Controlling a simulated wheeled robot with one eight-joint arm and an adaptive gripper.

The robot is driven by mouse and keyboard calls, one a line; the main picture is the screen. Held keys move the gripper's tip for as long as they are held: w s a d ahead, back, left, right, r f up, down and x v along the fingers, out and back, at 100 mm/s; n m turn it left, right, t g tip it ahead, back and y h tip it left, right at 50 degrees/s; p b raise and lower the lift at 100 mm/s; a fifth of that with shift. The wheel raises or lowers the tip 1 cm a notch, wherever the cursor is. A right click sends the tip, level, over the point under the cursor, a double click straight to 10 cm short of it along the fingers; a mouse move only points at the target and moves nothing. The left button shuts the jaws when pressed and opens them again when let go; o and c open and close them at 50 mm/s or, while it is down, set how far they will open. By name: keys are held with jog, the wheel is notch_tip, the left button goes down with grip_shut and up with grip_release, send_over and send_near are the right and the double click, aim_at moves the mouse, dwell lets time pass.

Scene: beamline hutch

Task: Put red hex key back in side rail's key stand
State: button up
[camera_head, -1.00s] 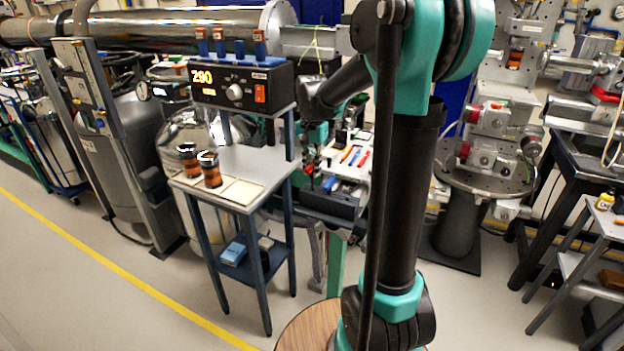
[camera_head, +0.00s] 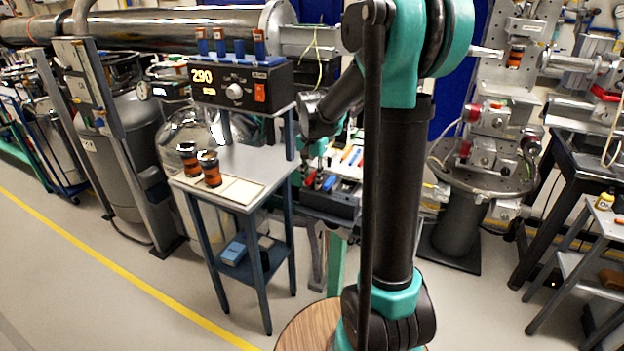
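My arm reaches down behind the column to a cart with a pale top and a dark tray-like front (camera_head: 340,205). My gripper (camera_head: 313,180) is small and partly hidden by the wrist, low over the left side of this cart. Whether its fingers are open or shut does not show. Small red pieces show at the gripper and just right of it; I cannot tell whether one is the red hex key. Slim blue and orange pieces (camera_head: 350,155) lie on the cart top. I cannot make out the key stand for certain; my arm hides the cart's right side.
Left of the cart, a grey table (camera_head: 240,165) bears two dark-and-orange cylinders (camera_head: 200,165) and a controller reading 290 (camera_head: 240,88). A sample stage on a round pedestal (camera_head: 460,220) stands to the right. Open floor (camera_head: 130,290) lies at the front left.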

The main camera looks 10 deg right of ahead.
jog(key=shift+o, duration=0.4)
notch_tip(320, 180, up, 12)
jog(key=s+d+f+n+t, duration=0.2)
jog(key=s+f+n, duration=0.1)
jog(key=s+f, duration=0.6)
jog(key=s+d+f+n+t, duration=0.2)
jog(key=s+f+n, duration=0.2)
jog(key=s+f, duration=0.6)
jog(key=s, duration=0.3)
jog(key=shift+d, duration=0.1)
